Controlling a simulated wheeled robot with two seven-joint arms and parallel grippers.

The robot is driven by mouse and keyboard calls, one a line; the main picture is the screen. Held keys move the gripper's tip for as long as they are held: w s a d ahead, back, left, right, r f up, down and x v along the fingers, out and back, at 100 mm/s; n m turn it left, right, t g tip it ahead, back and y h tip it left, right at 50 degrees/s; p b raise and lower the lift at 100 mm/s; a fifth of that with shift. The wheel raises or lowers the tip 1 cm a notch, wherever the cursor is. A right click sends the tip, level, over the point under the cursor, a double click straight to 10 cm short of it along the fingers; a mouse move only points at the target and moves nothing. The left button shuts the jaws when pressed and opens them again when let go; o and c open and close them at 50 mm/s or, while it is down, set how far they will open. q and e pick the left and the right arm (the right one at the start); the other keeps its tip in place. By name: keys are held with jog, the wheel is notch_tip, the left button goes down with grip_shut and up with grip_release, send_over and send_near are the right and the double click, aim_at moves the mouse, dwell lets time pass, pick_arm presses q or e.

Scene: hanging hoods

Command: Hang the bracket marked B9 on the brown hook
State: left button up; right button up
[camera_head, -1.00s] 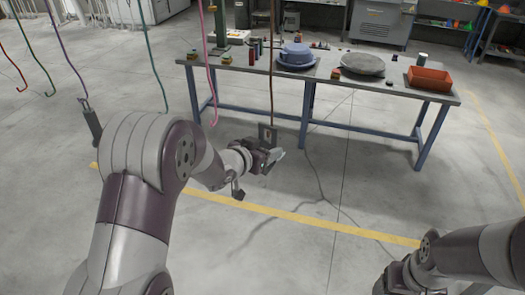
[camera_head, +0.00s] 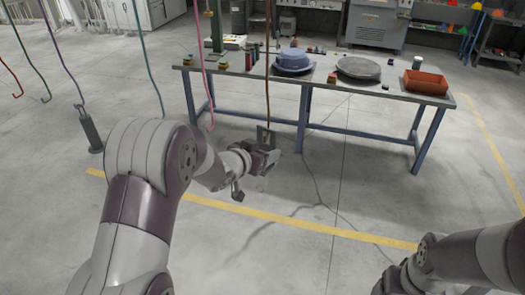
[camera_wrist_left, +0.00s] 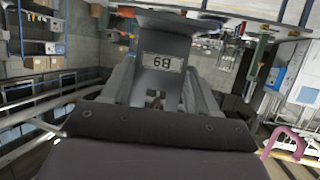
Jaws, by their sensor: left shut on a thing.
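My left gripper (camera_head: 268,158) is shut on a dark grey bracket (camera_head: 264,137), which stands up from the jaws below the table's front edge. In the left wrist view the bracket (camera_wrist_left: 160,75) fills the space between the fingers. Its pale label reads B9 upside down. The brown hook (camera_head: 268,75) is a long thin rod coming down from the top. Its lower end meets the bracket's top in the head view; I cannot tell whether they touch or are linked. My right arm is at the lower right, with its fingers out of view.
Pink (camera_head: 206,85), teal (camera_head: 150,65), purple (camera_head: 58,45), green (camera_head: 33,70) and red (camera_head: 14,85) hooks hang to the left. A dark piece (camera_head: 90,133) hangs on the purple one. Behind is a table (camera_head: 320,82) with a blue pot (camera_head: 293,62) and orange bin (camera_head: 426,82).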

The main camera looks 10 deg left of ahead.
pick_arm(q)
jog(key=shift+f+b, duration=0.85)
jog(key=shift+f, duration=0.2)
jog(key=o, duration=1.4)
jog(key=shift+o, duration=0.4)
jog(key=shift+f, duration=0.1)
jog(key=shift+s, duration=0.15)
